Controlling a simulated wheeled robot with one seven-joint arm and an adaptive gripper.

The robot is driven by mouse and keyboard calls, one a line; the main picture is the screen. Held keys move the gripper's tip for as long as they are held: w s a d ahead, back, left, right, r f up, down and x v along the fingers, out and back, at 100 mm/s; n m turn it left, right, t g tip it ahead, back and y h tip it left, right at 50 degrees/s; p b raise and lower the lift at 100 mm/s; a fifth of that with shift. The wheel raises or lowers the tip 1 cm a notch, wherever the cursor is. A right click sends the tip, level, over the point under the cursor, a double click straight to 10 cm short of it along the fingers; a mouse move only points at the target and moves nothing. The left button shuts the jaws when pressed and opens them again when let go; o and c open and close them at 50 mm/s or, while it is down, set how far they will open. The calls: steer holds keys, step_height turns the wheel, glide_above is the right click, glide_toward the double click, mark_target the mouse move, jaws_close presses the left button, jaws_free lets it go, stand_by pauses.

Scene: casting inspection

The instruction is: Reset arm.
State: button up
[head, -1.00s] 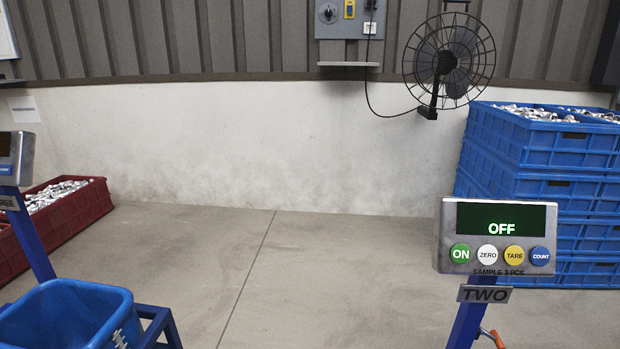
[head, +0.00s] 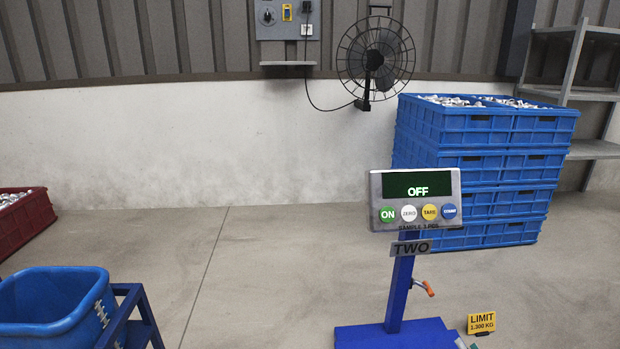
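My gripper and arm are not clearly in view in the head view. The scale marked TWO stands right of the middle, with its display (head: 416,199) reading OFF above a row of coloured buttons. Its blue post (head: 400,290) rises from a blue base (head: 395,336), cut off by the bottom edge. An orange-handled part (head: 425,287) shows beside the post. A small greyish piece at the base's right edge is too cut off to tell.
Stacked blue crates (head: 470,215) of metal parts stand behind the scale, with a grey shelf (head: 594,95) to their right. A yellow LIMIT 1.300 KG sign (head: 481,322) is on the floor. A blue bin (head: 50,330) and red crate (head: 24,222) are left. The middle floor is clear.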

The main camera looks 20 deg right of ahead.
steer(key=w+a+r+n+g+y, duration=0.3)
steer(key=w+a+r+n+y, duration=0.2)
steer(key=a+r+n+y, duration=0.45)
steer(key=w+a+r+n+g+y, duration=0.2)
steer(key=w+a+r+n+y, duration=0.2)
steer(key=a+r+n, duration=0.6)
steer(key=s+a+r+n+g, duration=0.4)
steer(key=a+r+n+g, duration=0.25)
steer(key=a+r, duration=0.3)
steer(key=s+a+r+n+g, duration=0.4)
steer(key=a+r+n+g, duration=0.25)
steer(key=a+r, duration=0.3)
steer(key=s+a+r+n+g+h, duration=0.1)
steer(key=s+a+r+n+h, duration=0.25)
steer(key=s, duration=0.35)
steer(key=s+a+r+n+h, duration=0.25)
steer(key=s+r+n, duration=0.2)
steer(key=s, duration=0.35)
steer(key=s+d+n+t+h, duration=0.15)
steer(key=s+n+h, duration=0.35)
steer(key=s, duration=0.7)
step_height(320, 180, up, 39)
steer(key=n+t+p, duration=0.1)
steer(key=t+p, duration=0.3)
steer(key=p, duration=3.3)
steer(key=shift+w+d+r+y+p, duration=0.15)
steer(key=shift+d+y+p, duration=0.1)
steer(key=shift+y+p, duration=0.15)
